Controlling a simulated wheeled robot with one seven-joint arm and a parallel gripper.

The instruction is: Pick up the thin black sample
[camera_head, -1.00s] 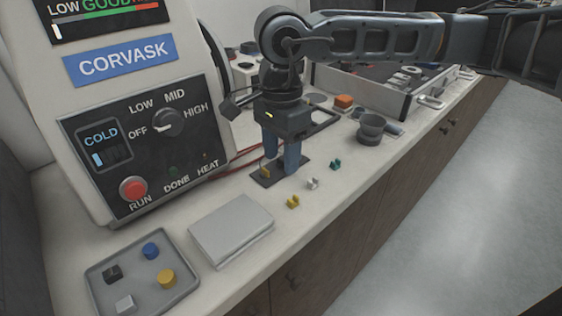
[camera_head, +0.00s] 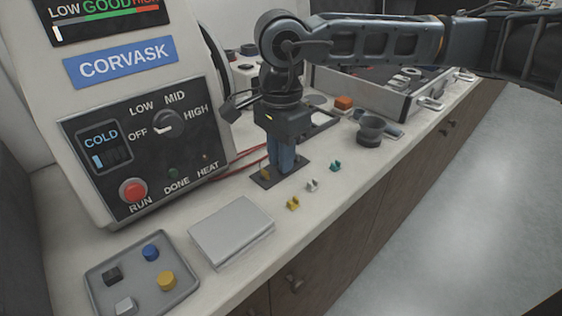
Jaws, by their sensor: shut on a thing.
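My gripper (camera_head: 281,170) points straight down over a small dark mat (camera_head: 295,176) on the white counter. Its two blue-grey fingers are close together, shut, with the tips low at the mat. The thin black sample is not clearly visible; whatever is between the fingers is hidden by them. A small yellow clip (camera_head: 265,174) is on the left part of the mat, just beside the fingers.
Yellow (camera_head: 293,204), white (camera_head: 312,186) and green (camera_head: 335,166) clips lie in front of the mat. A grey tray (camera_head: 182,289) with several small pieces and a grey slab (camera_head: 232,232) are nearer. The press (camera_head: 140,130) stands left; a dark cup (camera_head: 371,131) and open case (camera_head: 400,108) are behind right.

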